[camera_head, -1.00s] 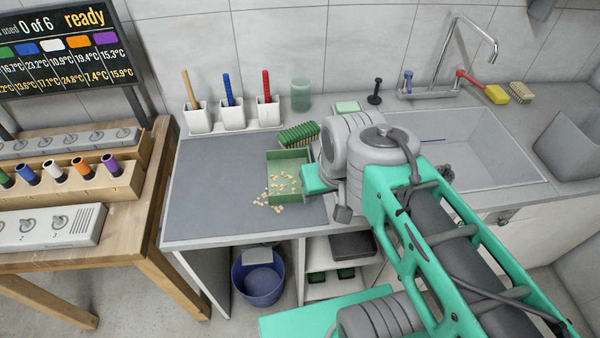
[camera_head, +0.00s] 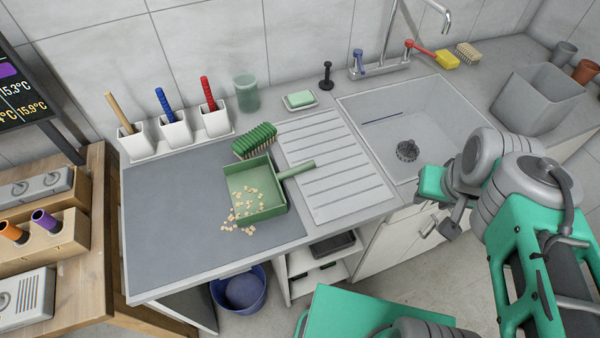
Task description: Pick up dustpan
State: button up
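The green dustpan (camera_head: 274,205) lies on the dark grey worktop, its short handle (camera_head: 300,170) pointing right over the ribbed drainboard. Several pale crumbs (camera_head: 246,203) lie in its pan and spill onto the worktop at its lower left. A green brush (camera_head: 255,140) lies just behind the pan. My gripper (camera_head: 441,205), at the end of my green and grey arm, is at the right in front of the sink cabinet, well apart from the dustpan. Its fingers are small and partly hidden by the wrist, so their opening is unclear.
White holders with brown, blue and red handles (camera_head: 208,94) stand at the back, beside a green glass (camera_head: 247,93). Soap (camera_head: 299,99) and a black stopper (camera_head: 326,76) stand behind the drainboard (camera_head: 330,170). The sink (camera_head: 400,115) is right. A blue bucket (camera_head: 240,292) stands below.

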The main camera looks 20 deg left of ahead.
aim_at(257, 194)
jog(key=k, duration=0.95)
jog(key=u, duration=1.8)
jog(key=i, duration=0.5)
